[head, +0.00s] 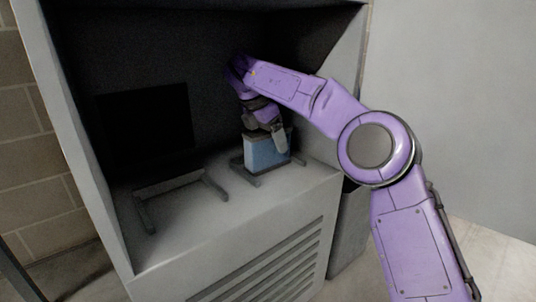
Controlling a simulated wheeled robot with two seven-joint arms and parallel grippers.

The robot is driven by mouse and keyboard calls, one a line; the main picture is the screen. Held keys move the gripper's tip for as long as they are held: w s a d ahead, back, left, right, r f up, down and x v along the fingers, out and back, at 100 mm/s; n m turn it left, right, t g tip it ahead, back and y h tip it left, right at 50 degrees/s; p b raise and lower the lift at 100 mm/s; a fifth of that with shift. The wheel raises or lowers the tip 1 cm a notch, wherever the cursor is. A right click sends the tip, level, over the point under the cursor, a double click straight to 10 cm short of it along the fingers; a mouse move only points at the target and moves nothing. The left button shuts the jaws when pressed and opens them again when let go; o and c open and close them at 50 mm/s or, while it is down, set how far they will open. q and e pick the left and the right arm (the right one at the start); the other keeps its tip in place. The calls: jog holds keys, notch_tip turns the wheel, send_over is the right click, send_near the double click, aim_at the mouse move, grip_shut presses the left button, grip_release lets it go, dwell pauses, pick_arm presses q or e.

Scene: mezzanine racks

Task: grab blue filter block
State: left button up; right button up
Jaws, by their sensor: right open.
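The blue filter block (265,153) stands upright on the shelf of a grey cabinet, in a low dark bracket (258,178). It has a light blue front and a grey upper edge. My right gripper (268,136) points down from above, at the block's top. One grey finger overlaps the block's upper right front; the other finger is mostly hidden. The jaws are open, and I cannot tell whether they touch the block. My left gripper is out of view.
A black panel (146,128) stands to the left, with an empty dark bracket (181,185) in front of it. The cabinet's walls and roof enclose the shelf (190,222). The shelf's front is bare. Vent slats (270,265) lie below.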

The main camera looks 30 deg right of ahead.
jog(key=shift+f, duration=0.25)
dwell(0.4)
jog(key=c, duration=1.1)
